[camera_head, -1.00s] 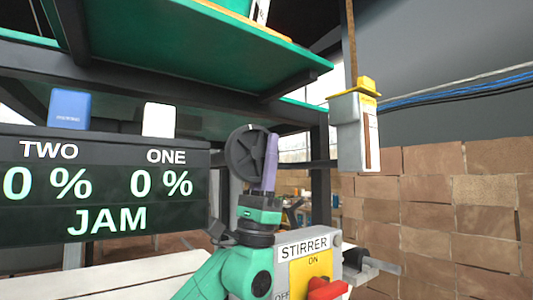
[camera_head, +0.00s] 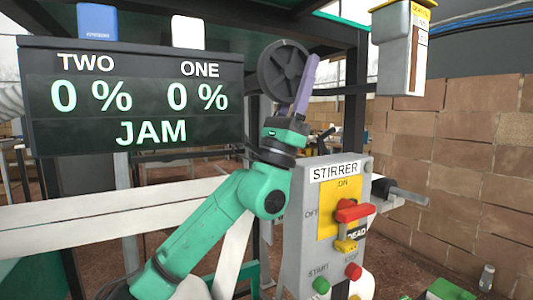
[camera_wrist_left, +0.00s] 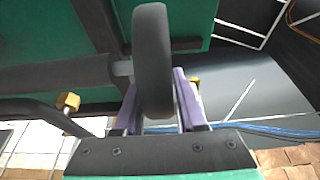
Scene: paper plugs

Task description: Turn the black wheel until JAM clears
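The black wheel (camera_head: 284,72) is spoked and upright, right of the dark display (camera_head: 130,98). The display reads TWO 0 %, ONE 0 %, and JAM in pale green. My left gripper (camera_head: 306,85) is up at the right side of the wheel, its purple fingers lapping the rim. In the left wrist view the wheel (camera_wrist_left: 152,60) is edge-on between the two fingers (camera_wrist_left: 155,95), one on each side, with no clear gap. The gripper looks shut on the rim. My right gripper is not in view.
The grey STIRRER box (camera_head: 310,225), with a red switch (camera_head: 352,211), green START and red STOP buttons, stands close to the right of my left arm. A grey box with a yellow top (camera_head: 403,45) hangs at upper right. A brick wall (camera_head: 455,150) is behind.

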